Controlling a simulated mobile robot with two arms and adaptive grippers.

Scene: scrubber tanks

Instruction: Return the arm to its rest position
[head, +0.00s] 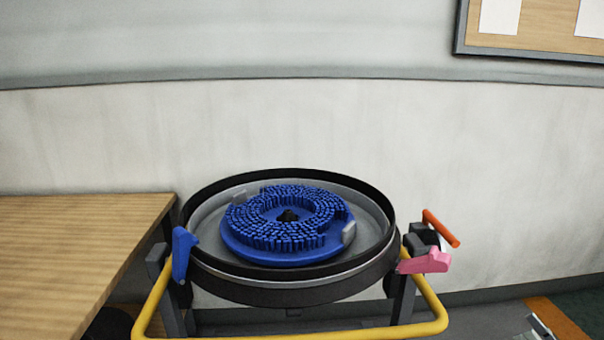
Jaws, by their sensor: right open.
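My left gripper is not in view.
A scrubber stands ahead, with a round black-rimmed tub (290,292), a blue bristled brush (285,255) lying bristles up in it, a blue lever (182,250), a pink lever (427,261), an orange-red handle (441,228) and a yellow bar (437,305). A wooden table (80,250) is left.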

